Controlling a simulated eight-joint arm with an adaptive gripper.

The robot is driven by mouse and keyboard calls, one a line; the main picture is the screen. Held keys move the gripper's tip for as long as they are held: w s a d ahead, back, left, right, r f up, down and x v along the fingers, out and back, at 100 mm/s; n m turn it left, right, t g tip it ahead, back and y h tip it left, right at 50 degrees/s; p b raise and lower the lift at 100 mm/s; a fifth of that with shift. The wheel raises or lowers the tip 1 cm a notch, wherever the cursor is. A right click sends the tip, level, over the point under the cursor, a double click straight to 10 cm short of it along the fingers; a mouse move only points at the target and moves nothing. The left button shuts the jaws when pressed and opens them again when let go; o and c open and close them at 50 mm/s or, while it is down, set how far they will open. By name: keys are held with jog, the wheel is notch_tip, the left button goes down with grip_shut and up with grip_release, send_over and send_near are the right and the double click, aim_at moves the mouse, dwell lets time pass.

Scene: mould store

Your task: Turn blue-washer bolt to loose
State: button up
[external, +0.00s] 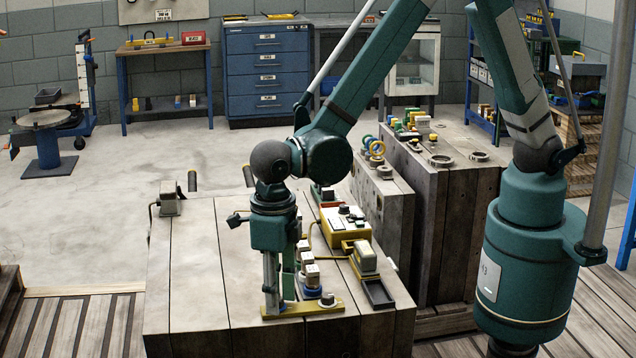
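My gripper (279,293) points straight down over the left end of a yellow plate (318,309) near the front of the wooden bench. Its fingers hide that end of the plate, and whether they are open or closed on something is unclear. Just right of the fingers is a blue ring-shaped part (312,292) at the plate's back edge. A small dark bolt-like knob (327,299) stands on the plate to the right of it. Which bolt has the blue washer is too small to tell, and one may be hidden behind my gripper.
Behind the plate are a yellow control box (345,228), a yellow-and-grey block (365,257) and a dark tray (379,293). A grey device (170,198) stands at the bench's (195,290) back left. The bench's left half is mostly clear. Taller wooden blocks (440,195) stand behind right.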

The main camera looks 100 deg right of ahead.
notch_tip(320, 180, up, 12)
dwell(0.8)
dwell(0.5)
jog(key=s+d+r+m+t, duration=0.3)
jog(key=s+d+r+m, duration=0.8)
jog(key=s+r+m, duration=0.3)
jog(key=s+d+m+t, duration=0.2)
jog(key=s+d+m, duration=0.1)
jog(key=s+m, duration=0.5)
jog(key=s+d+m+t, duration=0.2)
jog(key=s+d+m, duration=0.2)
jog(key=s+m, duration=0.3)
jog(key=shift+s+r+m, duration=0.2)
jog(key=shift+s+m, duration=0.15)
jog(key=shift+m, duration=0.65)
dwell(0.4)
